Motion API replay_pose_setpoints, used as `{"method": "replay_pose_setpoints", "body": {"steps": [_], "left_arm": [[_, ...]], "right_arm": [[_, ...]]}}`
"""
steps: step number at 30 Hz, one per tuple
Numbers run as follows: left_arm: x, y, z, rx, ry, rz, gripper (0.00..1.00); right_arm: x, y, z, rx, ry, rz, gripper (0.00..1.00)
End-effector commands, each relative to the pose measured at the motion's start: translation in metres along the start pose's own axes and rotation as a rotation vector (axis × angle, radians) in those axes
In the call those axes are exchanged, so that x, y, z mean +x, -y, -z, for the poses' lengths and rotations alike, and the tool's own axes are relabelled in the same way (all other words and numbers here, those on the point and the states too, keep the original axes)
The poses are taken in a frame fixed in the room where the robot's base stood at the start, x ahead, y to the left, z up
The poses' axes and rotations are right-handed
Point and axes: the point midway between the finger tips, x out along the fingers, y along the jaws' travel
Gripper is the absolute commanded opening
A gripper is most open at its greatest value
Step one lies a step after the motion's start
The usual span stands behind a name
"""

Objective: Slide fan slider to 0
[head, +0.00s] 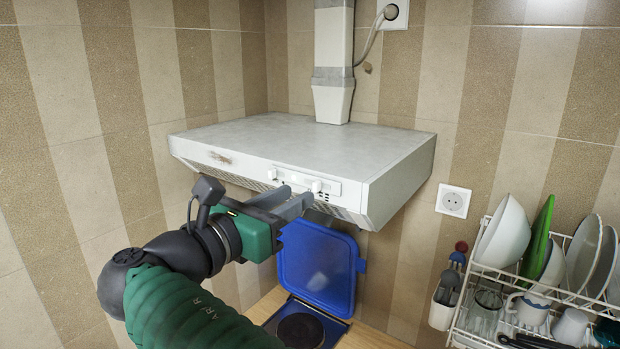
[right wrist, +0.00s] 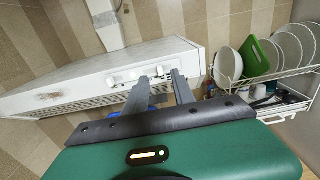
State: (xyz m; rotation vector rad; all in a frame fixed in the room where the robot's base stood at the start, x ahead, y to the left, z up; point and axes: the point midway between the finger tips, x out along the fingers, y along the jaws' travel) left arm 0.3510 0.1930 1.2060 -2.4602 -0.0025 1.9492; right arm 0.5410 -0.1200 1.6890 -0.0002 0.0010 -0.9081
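The range hood (head: 300,140) is a white box on the tiled wall. Its front edge carries a control strip with a left white knob (head: 272,174) and a right white knob (head: 317,186). I cannot tell which one is the fan slider, nor read any marks. The right wrist view shows the left knob (right wrist: 110,81) and the right knob (right wrist: 160,71). My right gripper (head: 293,196) is just below and in front of the strip. In the right wrist view its fingers (right wrist: 160,76) are apart, with the right knob near their tips; contact is unclear. My left gripper is out of view.
An upright blue hob lid (head: 318,265) stands below the hood, behind the hob (head: 300,328). A dish rack (head: 548,290) with plates and cups is at the right. A wall socket (head: 453,201) is beside the hood.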

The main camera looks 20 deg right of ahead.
Motion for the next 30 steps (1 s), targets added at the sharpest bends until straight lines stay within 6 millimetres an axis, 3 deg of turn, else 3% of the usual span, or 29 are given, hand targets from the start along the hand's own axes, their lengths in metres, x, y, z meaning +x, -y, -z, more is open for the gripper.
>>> {"method": "replay_pose_setpoints", "body": {"steps": [3,10,17,24,30], "left_arm": [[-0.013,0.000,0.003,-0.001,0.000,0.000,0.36],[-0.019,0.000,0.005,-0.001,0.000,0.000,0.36],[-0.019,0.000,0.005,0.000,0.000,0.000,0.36],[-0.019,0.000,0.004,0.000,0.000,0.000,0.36],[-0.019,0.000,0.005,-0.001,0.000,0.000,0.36]], "right_arm": [[0.029,0.003,-0.004,0.000,-0.001,0.004,0.31],[0.057,0.005,-0.002,0.004,-0.003,0.001,0.31],[0.058,0.004,0.000,0.004,-0.003,0.000,0.31],[0.057,0.002,0.001,0.002,-0.002,0.001,0.02],[0.056,0.002,0.000,0.002,-0.003,-0.001,0.00]]}}
